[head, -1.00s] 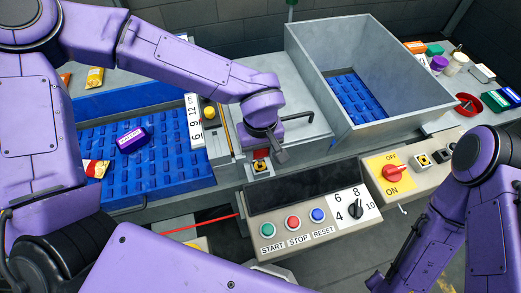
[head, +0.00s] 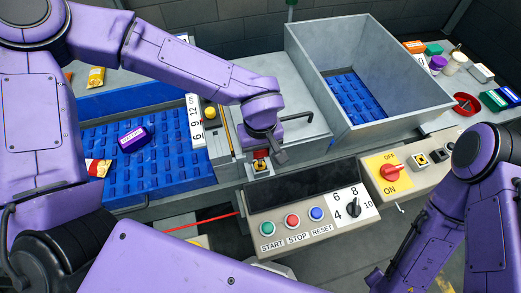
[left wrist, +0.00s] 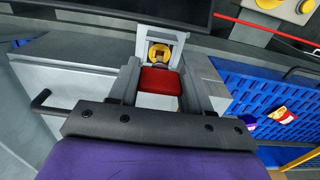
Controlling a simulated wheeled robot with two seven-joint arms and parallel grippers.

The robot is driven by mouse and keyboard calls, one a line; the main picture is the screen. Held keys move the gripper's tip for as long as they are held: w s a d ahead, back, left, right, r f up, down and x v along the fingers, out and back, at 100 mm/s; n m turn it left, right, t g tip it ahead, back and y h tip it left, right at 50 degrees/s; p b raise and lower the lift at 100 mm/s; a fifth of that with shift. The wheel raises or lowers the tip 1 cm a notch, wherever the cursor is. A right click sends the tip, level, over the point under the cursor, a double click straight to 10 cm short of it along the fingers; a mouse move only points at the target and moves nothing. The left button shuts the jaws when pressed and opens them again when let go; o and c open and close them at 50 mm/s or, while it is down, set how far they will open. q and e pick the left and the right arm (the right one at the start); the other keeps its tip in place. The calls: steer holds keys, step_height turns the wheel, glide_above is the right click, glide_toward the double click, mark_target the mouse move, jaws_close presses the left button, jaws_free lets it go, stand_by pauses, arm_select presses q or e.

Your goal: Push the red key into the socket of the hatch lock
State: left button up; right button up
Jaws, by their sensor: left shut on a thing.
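The red key (left wrist: 160,82) is between the two fingers of my left gripper (left wrist: 158,86), which is shut on it. Straight ahead of the key in the left wrist view is the hatch lock, with a yellow round socket (left wrist: 159,53) in a grey frame. The key's far end is close to the socket; I cannot tell if it has entered it. In the head view my left gripper (head: 262,152) points down at the yellow lock (head: 260,165) at the front of the grey hatch (head: 300,125), and its wrist hides most of the key. My right gripper is out of view.
A control panel (head: 265,215) with buttons and a dial stands just in front of the lock. A blue conveyor (head: 115,180) with a purple pack (head: 133,139) lies left. A grey open hopper (head: 300,60) rises behind right. A black handle (left wrist: 42,98) stands beside the fingers.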

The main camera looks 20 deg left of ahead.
mark_target(260, 158)
arm_select(q)
steer(key=shift+p, duration=0.5)
steer(key=shift+f+b, duration=0.6)
steer(key=shift+f, duration=1.45)
steer(key=o, duration=1.1)
step_height(260, 158, up, 10)
steer(key=shift+r+b, duration=0.25)
steer(key=shift+b, duration=0.4)
